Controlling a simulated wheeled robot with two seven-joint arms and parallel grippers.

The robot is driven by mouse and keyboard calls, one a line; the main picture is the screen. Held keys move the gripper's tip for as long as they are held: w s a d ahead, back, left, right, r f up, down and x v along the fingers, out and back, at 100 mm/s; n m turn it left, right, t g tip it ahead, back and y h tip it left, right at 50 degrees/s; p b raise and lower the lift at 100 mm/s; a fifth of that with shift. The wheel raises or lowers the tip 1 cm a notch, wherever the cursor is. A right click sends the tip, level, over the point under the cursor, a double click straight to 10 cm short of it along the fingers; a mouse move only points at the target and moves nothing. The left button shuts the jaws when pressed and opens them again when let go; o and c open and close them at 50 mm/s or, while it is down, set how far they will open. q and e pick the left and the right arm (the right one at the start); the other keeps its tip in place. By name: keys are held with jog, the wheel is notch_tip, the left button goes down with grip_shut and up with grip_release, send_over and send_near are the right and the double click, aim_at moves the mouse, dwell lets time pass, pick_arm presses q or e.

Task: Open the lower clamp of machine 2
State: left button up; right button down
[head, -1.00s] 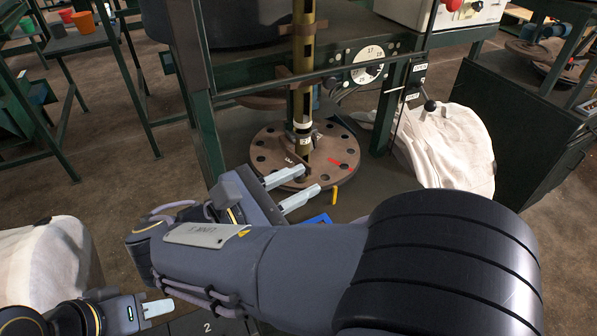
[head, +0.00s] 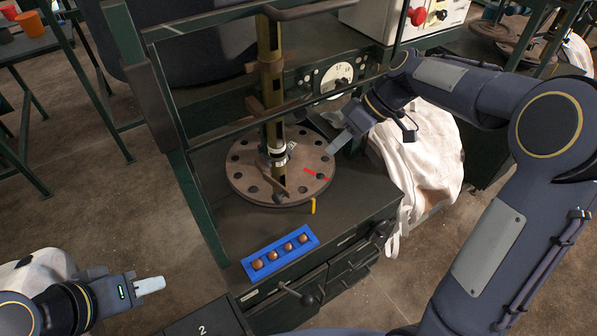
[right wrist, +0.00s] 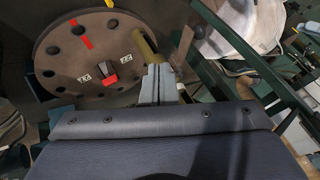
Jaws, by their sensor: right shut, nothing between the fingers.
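A brass-coloured upright column (head: 271,92) stands on a round brown plate (head: 243,178) with holes. A collar with a pale band (head: 277,152) sits low on the column. A short lever with a dark knob (head: 278,197) points toward the plate's front edge. I cannot tell whether the clamp is open. My right gripper (head: 340,142) is shut and empty, at the right of the column above the plate's right edge. The right wrist view shows its fingers (right wrist: 156,86) together beside the column. My left gripper (head: 150,285) is far from the plate at lower left; its finger gap is not visible.
A blue tray (head: 251,277) with several copper-coloured balls lies on the bench in front of the plate. A yellow peg (head: 313,205) stands at the plate's front right. A white sack (head: 425,150) is at right. Green frame bars (head: 335,86) cross before the column.

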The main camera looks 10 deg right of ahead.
jog(key=s+a+f+p, duration=0.2)
jog(key=a+f+p, duration=0.1)
jog(key=a+f, duration=0.4)
jog(key=shift+s+a+f, duration=0.15)
jog(key=shift+a+f, duration=0.25)
jog(key=shift+a, duration=0.7)
